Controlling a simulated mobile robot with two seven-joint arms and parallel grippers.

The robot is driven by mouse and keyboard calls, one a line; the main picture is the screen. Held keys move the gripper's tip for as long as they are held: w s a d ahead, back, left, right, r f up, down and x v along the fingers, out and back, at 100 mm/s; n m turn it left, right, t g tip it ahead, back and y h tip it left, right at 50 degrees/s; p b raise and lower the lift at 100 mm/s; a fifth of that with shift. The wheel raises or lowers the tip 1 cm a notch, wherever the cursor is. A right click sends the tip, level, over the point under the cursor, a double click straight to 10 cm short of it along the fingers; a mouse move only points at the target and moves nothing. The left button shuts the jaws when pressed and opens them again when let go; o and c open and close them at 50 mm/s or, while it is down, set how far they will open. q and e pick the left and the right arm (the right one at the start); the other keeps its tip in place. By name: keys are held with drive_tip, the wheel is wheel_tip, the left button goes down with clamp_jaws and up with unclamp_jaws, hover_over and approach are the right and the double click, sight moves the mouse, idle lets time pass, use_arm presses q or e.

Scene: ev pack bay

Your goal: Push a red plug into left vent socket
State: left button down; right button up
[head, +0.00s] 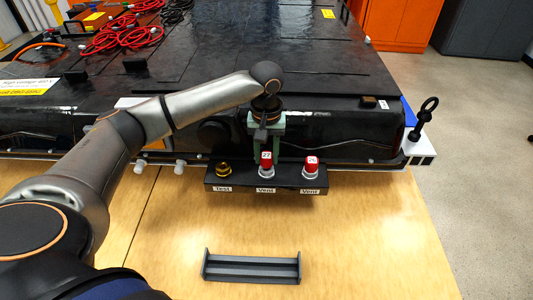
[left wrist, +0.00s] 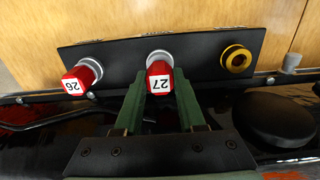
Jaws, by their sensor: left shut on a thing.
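A black socket block (head: 225,183) on the pack's front side carries three fittings: a brass Test socket (head: 223,168) at left and two silver Vent sockets. The red plug numbered 27 (head: 266,159) stands upright in the left vent socket (head: 266,174), the middle fitting; how deep it sits I cannot tell. The second red plug (head: 311,162), numbered 26 in the left wrist view (left wrist: 75,80), stands in the right vent socket (head: 308,175). My left gripper (left wrist: 157,98) has its green fingers shut on plug 27, one on each side. My right gripper is out of view.
The large black battery pack (head: 220,75) fills the table behind the block, with red cables (head: 120,38) on top. An empty dark rack (head: 252,267) lies on the wooden table in front. The table to its right is clear. A black eyebolt (head: 423,118) stands at the pack's right corner.

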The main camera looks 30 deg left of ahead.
use_arm(q)
drive_tip(key=shift+f, duration=0.7)
idle(1.9)
drive_tip(key=c, duration=1)
unclamp_jaws()
drive_tip(key=shift+o, duration=0.4)
drive_tip(key=o, duration=0.9)
drive_tip(key=shift+r, duration=0.1)
drive_tip(key=shift+r, duration=0.2)
drive_tip(key=shift+r, duration=1.15)
drive_tip(key=shift+r, duration=0.25)
